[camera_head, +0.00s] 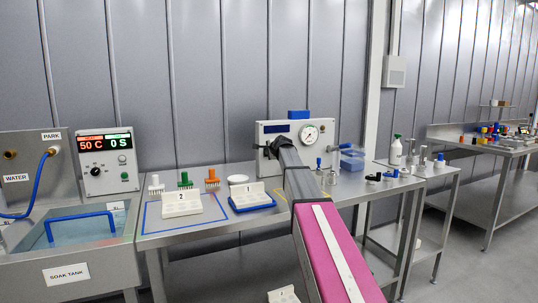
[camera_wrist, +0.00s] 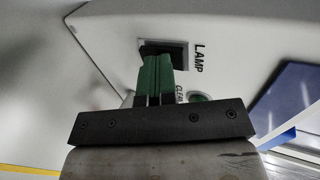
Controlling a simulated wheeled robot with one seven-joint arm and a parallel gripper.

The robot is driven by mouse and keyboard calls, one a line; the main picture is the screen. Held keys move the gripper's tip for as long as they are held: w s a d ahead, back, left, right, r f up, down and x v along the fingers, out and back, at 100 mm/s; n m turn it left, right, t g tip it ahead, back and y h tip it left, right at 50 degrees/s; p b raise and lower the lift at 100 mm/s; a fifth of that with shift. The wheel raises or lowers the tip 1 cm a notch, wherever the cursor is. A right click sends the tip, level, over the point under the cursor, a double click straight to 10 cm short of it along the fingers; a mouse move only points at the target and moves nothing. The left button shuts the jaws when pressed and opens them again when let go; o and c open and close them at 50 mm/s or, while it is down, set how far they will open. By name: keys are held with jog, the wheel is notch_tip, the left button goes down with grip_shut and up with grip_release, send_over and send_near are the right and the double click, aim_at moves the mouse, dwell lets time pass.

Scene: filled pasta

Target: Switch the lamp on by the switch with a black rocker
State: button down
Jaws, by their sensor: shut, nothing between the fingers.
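The black rocker switch (camera_wrist: 181,52) sits in a pale panel beside the printed word LAMP in the wrist view. My gripper (camera_wrist: 157,58) is shut, with its green fingers together and their tips over the switch. They partly cover the rocker. The tips look to be at or very near its face; I cannot tell whether they press it. In the head view, my arm reaches to the panel box with a gauge (camera_head: 311,134), and my gripper (camera_head: 268,150) is at its left part. The arm hides the switch there. No lamp is clearly identifiable.
A green button (camera_wrist: 197,98) sits near a partly hidden label beside my fingers in the wrist view. A blue block (camera_head: 299,114) is on top of the box. White trays (camera_head: 182,205) and several brushes stand left on the bench; small jars stand right of my arm.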

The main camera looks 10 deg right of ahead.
jog(key=f+v, duration=0.1)
jog(key=v, duration=1.2)
jog(key=shift+s+d, duration=0.2)
jog(key=shift+s, duration=0.35)
jog(key=shift+s+f, duration=0.2)
jog(key=shift+f, duration=0.35)
jog(key=x, duration=1.4)
jog(key=shift+r, duration=0.45)
jog(key=shift+w+a, duration=0.1)
